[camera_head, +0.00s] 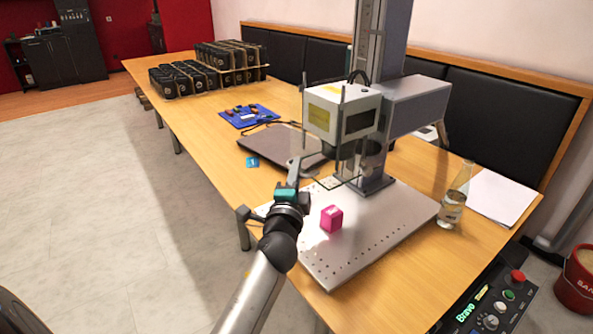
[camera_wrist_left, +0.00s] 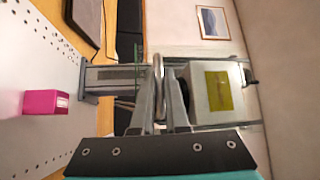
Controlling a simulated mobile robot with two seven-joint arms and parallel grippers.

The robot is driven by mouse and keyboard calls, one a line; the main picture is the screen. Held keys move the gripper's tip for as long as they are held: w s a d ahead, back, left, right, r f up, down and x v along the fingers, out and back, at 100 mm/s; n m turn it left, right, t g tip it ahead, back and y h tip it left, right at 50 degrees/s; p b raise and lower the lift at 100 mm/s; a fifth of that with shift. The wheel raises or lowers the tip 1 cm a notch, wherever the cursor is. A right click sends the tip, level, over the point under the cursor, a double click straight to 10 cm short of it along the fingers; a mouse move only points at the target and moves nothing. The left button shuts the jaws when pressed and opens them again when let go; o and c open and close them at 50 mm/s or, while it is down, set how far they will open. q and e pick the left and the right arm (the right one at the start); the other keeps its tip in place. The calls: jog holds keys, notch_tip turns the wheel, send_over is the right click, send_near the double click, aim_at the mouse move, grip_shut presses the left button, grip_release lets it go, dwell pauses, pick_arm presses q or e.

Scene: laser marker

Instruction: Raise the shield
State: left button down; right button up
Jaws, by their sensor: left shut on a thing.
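The laser marker's head (camera_head: 343,112), a white box with a yellow label, hangs from a grey column above a perforated metal plate. The shield (camera_head: 342,180) looks like a thin clear guard with a dark edge below the head. My left gripper (camera_head: 303,166) is at the near left side of the head, above the plate. In the left wrist view, its fingers (camera_wrist_left: 166,100) are closed on the pale rounded edge (camera_wrist_left: 158,68) of a part in front of the head, which I take to be the shield. The exact contact is partly hidden. My right gripper is not seen.
A pink cube (camera_head: 332,218) sits on the metal plate (camera_head: 375,235). A glass bottle (camera_head: 454,198) and white paper (camera_head: 503,200) are to its right. A control panel (camera_head: 490,305) is at the front right.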

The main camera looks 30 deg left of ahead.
pick_arm(q)
jog(key=c, duration=0.9)
grip_release()
jog(key=shift+c, duration=0.2)
